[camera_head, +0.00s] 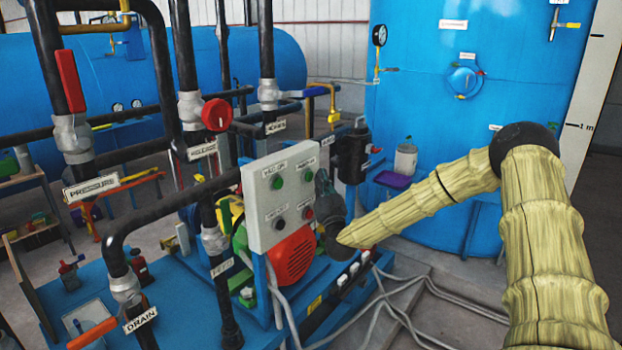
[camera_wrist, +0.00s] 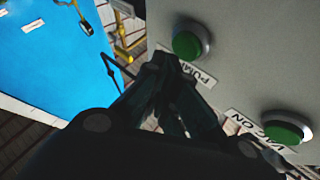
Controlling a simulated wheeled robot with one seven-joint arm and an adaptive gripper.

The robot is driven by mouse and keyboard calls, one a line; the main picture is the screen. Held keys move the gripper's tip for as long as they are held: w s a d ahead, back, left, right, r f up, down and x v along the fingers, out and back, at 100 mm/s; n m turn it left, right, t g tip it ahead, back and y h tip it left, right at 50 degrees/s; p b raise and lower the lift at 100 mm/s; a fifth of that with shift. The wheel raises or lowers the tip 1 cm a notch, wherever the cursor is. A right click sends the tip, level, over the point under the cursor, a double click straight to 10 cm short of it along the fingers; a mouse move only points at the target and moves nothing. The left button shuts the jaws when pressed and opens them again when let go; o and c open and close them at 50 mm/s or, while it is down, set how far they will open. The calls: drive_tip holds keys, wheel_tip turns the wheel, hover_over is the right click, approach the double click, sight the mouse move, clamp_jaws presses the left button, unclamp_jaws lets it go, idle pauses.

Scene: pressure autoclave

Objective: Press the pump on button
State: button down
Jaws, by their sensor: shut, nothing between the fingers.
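A grey control panel (camera_head: 292,197) carries a green button (camera_head: 307,176) at its upper right, which I take to be the pump on button. In the wrist view this green button (camera_wrist: 186,45) sits above a label that reads "PUMP", its end hidden by my fingers. A second green button (camera_wrist: 287,128) by a "VAC ON" label is at the lower right; it is at the panel's upper left in the head view (camera_head: 277,182). My gripper (camera_head: 323,182) is shut and empty, just right of the panel. In the wrist view its fingertips (camera_wrist: 167,62) appear beside the pump button; contact cannot be told.
A red button (camera_head: 308,213) and a dark button (camera_head: 280,223) sit lower on the panel. A red motor cover (camera_head: 292,257) is beneath it. Black pipes with valves stand at the left. A large blue tank (camera_head: 440,110) stands behind at the right.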

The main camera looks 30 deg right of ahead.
drive_tip(key=shift+w+a, duration=0.1)
drive_tip(key=shift+w, duration=0.05)
drive_tip(key=shift+w+a+b, duration=0.1)
drive_tip(key=shift+w+b, duration=0.1)
drive_tip(key=shift+b, duration=0.2)
